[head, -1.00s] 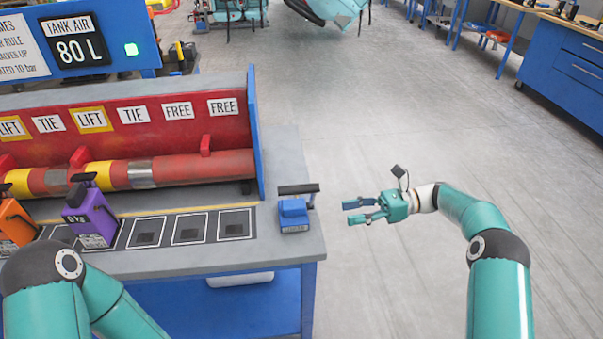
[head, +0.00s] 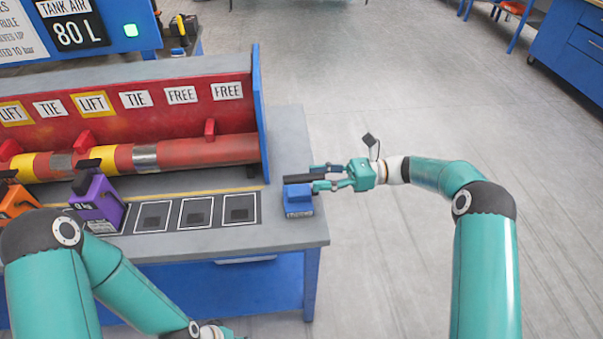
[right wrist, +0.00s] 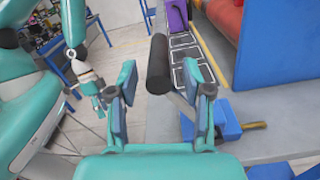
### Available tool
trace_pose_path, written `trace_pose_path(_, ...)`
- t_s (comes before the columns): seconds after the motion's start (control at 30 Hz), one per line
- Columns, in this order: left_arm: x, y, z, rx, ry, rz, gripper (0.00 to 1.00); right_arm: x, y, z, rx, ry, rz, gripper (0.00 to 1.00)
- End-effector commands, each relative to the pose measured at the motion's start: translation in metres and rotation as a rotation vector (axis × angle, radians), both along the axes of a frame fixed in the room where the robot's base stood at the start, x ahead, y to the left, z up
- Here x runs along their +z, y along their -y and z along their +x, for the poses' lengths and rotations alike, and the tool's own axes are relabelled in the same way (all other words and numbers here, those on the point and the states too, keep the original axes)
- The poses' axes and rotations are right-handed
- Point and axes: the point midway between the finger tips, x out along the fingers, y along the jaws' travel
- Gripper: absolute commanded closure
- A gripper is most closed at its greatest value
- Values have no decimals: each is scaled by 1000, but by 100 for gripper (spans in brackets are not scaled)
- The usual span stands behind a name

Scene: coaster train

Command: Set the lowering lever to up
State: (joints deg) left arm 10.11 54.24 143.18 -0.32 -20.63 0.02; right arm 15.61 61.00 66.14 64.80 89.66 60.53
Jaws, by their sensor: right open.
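The lowering lever is a blue block (head: 298,201) with a black bar handle (head: 299,179) raised above it, at the right end of the bench. My right gripper (head: 317,178) is open at the handle's right end. In the right wrist view, the black handle (right wrist: 158,64) lies between the two spread fingers, nearer the right one; whether they touch it I cannot tell. The lever's blue block (right wrist: 226,117) shows partly behind the right finger. My left gripper (head: 218,332) is only partly in view at the bottom edge, and its fingers are not clear.
A purple device (head: 97,203) and an orange one (head: 14,203) stand left on the bench (head: 290,240). The floor to the right is clear.

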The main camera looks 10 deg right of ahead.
Motion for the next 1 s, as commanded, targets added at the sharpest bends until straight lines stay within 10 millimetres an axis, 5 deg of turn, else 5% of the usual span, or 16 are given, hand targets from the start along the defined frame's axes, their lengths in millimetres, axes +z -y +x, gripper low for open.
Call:
trace_pose_path(0.3, 13, 0, 0, 0, 0, 0, 50, 1, -40, 0, 0, -1, 0, 50)
trace_pose_path(0.67, 13, 0, 0, 0, 0, 0, 50, 0, -44, 0, -1, 0, 1, 50)
trace_pose_path(0.93, 13, 0, 0, 0, 0, 0, 50, 0, -44, 0, -1, 0, 0, 95)
trace_pose_path(1.0, 13, 0, 0, 0, 0, 0, 50, 0, -44, 0, -2, 0, 0, 100)
